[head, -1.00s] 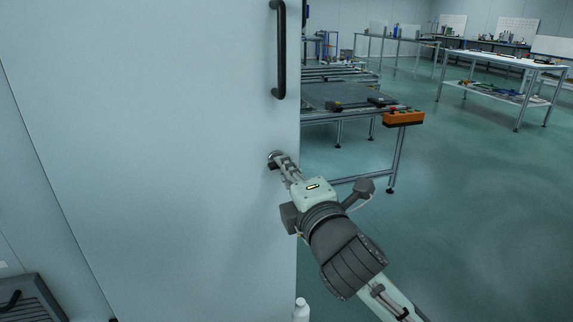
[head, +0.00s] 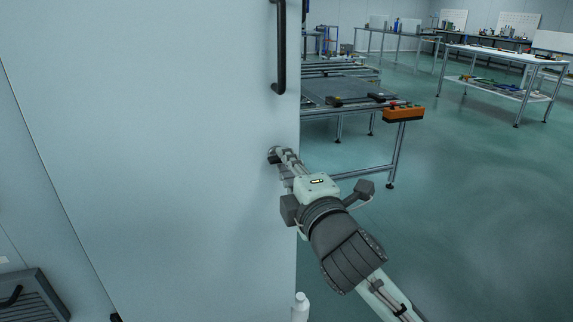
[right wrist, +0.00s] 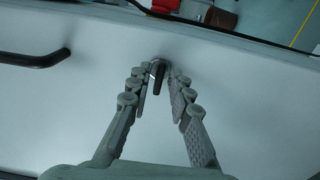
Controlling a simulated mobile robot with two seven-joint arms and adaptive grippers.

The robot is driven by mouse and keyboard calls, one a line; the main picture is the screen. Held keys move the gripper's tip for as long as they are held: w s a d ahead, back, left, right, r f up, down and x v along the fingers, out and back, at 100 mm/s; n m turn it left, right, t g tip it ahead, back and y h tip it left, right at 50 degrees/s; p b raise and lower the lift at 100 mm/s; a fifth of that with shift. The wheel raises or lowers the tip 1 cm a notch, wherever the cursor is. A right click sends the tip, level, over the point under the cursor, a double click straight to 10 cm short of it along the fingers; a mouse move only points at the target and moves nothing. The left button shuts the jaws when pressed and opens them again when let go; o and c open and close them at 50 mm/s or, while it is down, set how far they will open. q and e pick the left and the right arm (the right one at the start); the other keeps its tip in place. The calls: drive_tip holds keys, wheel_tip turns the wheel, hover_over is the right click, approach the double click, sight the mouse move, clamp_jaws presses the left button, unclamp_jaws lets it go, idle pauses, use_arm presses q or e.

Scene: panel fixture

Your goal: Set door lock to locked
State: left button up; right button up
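The door lock (head: 272,156) is a small knob with a dark thumb-turn on the pale door (head: 180,130), near its right edge and below the black pull handle (head: 281,50). In the right wrist view the dark turn piece (right wrist: 157,74) stands out from the door between my fingertips. My right gripper (head: 281,156) is at the lock. Its two fingers (right wrist: 158,82) lie on either side of the turn piece, with a small gap seeming to show. Firm contact is not clear. The fingers partly hide the lock in the head view. My left gripper is not in view.
The pull handle also shows in the right wrist view (right wrist: 35,58). A white bottle (head: 301,307) stands at the door's lower edge. A metal-framed bench (head: 345,95) with an orange control box (head: 403,114) stands beyond the door. The floor at right is open.

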drive_tip(key=shift+o, duration=0.2)
drive_tip(key=shift+s, duration=0.1)
drive_tip(key=v, duration=0.7)
drive_tip(key=shift+s, duration=0.15)
